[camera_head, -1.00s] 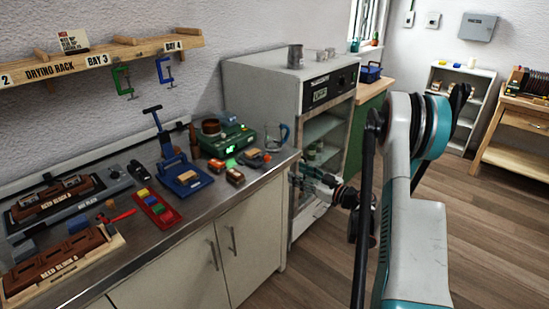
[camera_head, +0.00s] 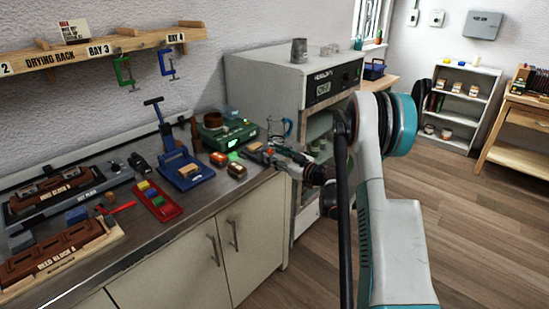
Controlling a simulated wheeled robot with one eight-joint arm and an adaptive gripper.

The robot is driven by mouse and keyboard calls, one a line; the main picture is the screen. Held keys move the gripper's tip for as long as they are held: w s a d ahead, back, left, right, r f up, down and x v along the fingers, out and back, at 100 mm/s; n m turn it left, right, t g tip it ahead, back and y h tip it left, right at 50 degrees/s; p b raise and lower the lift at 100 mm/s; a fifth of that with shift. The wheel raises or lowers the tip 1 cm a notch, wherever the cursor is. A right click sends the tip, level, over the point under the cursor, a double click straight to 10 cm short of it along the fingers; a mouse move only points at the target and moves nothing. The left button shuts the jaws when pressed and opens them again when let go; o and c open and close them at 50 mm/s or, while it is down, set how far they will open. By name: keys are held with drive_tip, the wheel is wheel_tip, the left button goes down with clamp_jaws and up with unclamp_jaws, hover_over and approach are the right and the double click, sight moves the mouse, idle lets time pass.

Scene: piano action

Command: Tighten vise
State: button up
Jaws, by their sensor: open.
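A blue vise-like tool (camera_head: 186,172) with a tall blue post and a dark T-shaped handle (camera_head: 153,101) stands on the metal worktop. A small tan block (camera_head: 188,170) sits on its base. I cannot tell how tight it is. My gripper (camera_head: 258,154) is open at the worktop's right end, to the right of the vise and apart from it. It is near the green device and the small orange-and-dark blocks. Its fingertips are small and partly mixed with those objects, so contact there is unclear.
A green device (camera_head: 229,134), a glass jug (camera_head: 279,128) and small blocks (camera_head: 236,169) crowd the worktop's right end. A red tray (camera_head: 158,201) lies in front of the vise. A grey oven (camera_head: 286,80) stands to the right. Clamps (camera_head: 123,72) hang from the rack above.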

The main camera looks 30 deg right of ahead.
drive_tip(key=shift+w+a, duration=0.1)
drive_tip(key=shift+w, duration=0.2)
drive_tip(key=c, duration=1.1)
drive_tip(key=shift+o, duration=0.2)
drive_tip(key=shift+m, duration=3)
drive_tip(key=o, duration=1.1)
drive_tip(key=shift+c, duration=0.2)
